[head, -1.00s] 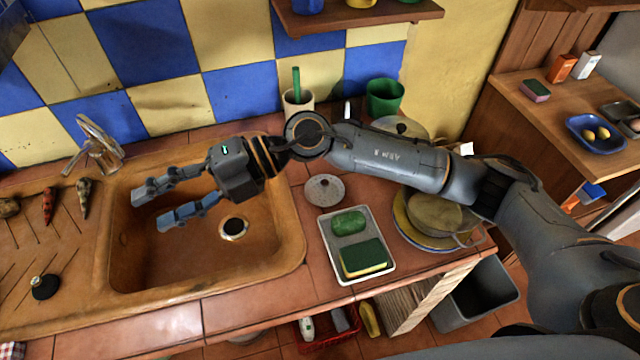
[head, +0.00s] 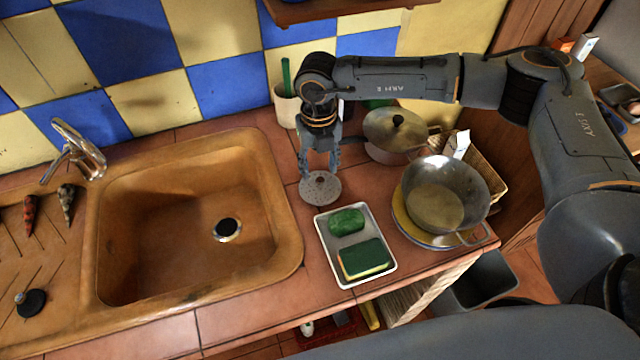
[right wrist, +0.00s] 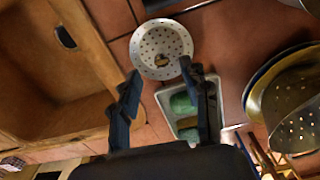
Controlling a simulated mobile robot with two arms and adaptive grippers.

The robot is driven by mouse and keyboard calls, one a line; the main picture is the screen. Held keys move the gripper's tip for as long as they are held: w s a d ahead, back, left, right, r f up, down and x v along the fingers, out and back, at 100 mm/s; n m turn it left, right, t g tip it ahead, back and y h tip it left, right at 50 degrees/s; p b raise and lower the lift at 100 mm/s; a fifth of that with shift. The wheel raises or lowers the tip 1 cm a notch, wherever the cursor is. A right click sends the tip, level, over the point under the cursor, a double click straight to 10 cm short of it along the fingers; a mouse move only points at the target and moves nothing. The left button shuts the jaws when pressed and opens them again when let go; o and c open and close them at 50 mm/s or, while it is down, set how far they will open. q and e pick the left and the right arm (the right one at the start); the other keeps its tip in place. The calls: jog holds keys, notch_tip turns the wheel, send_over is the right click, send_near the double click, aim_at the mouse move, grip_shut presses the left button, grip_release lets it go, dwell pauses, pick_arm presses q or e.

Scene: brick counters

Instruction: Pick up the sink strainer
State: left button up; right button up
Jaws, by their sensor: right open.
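The sink strainer (head: 320,188) is a round, grey, perforated disc lying on the tiled counter, right of the sink and behind the white tray. My right gripper (head: 320,166) points down at it, its open fingers over the strainer's back part. In the right wrist view the strainer (right wrist: 160,42) lies beyond the open, empty fingertips (right wrist: 160,74), roughly centred between them. I cannot tell whether the fingertips touch it. My left gripper is out of view.
The white tray (head: 327,228) holds a green scrubber and a sponge. A metal colander (head: 440,195) stands on a yellow plate to the right, with a lidded pot (head: 392,132) behind. The brown sink (head: 150,262) is empty; a black plug (head: 32,303) lies left of it.

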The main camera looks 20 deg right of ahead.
aim_at(320, 180)
notch_tip(320, 180, down, 6)
jog(key=shift+d+r+p, duration=0.15)
jog(key=shift+r+p, duration=0.1)
jog(key=shift+p, duration=0.9)
jog(key=shift+f, duration=0.25)
grip_shut()
